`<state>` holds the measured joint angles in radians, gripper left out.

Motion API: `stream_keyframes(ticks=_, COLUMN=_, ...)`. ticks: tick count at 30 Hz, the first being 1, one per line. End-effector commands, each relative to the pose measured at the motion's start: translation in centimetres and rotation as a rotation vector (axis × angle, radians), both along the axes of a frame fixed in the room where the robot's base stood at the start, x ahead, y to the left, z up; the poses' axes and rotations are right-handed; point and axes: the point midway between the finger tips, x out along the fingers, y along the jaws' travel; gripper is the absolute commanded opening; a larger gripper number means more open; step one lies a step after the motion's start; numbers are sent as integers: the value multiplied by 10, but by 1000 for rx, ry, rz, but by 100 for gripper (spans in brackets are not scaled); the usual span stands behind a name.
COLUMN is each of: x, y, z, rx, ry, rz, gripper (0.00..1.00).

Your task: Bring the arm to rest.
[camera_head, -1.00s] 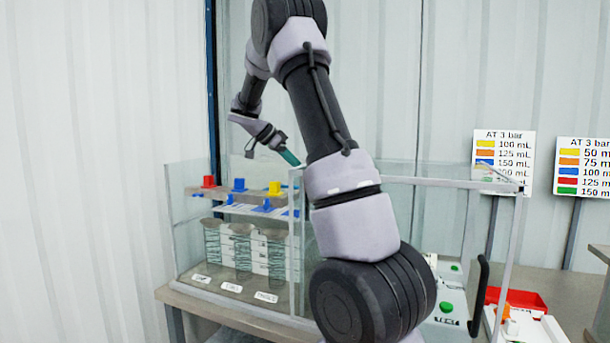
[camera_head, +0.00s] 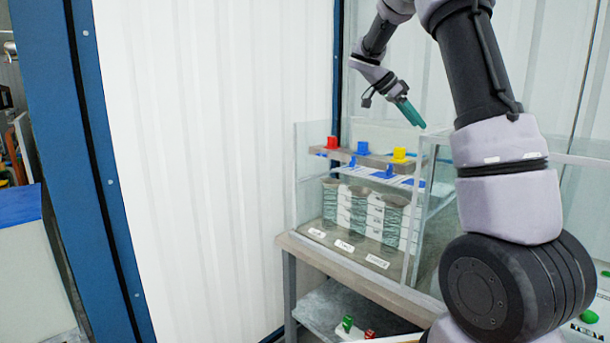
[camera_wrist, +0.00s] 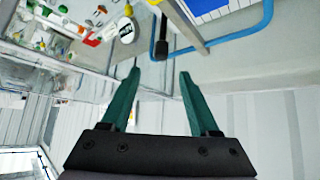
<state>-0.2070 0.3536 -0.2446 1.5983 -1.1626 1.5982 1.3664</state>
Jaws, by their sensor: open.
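My gripper (camera_head: 413,113) is up in the air above the glass case in the head view. Its teal fingers point down and to the right. In the wrist view my gripper (camera_wrist: 161,85) has its two teal fingers spread apart with nothing between them. My arm is raised and bent, rising at the right of the head view, and it hides part of the case behind it.
The glass case (camera_head: 309,185) stands on a table (camera_head: 345,275), with red (camera_head: 332,142), blue (camera_head: 362,148) and yellow (camera_head: 399,154) valves on a shelf inside. Green and red items (camera_head: 347,323) lie on the lower shelf. A blue post (camera_head: 90,140) and white wall (camera_head: 220,150) are at left.

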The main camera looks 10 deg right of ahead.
Motion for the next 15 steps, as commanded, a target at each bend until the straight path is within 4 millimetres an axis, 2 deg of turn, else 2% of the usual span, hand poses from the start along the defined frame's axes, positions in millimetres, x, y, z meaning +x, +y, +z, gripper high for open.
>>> stream_keyframes(ticks=5, x=-49, y=17, z=13, rx=189, ry=44, rz=177, gripper=62)
stream_keyframes(ticks=9, x=-96, y=43, z=19, rx=343, ry=60, rz=389, gripper=62)
stream_keyframes(ticks=15, x=-153, y=80, z=25, rx=476, ry=32, rz=674, gripper=62)
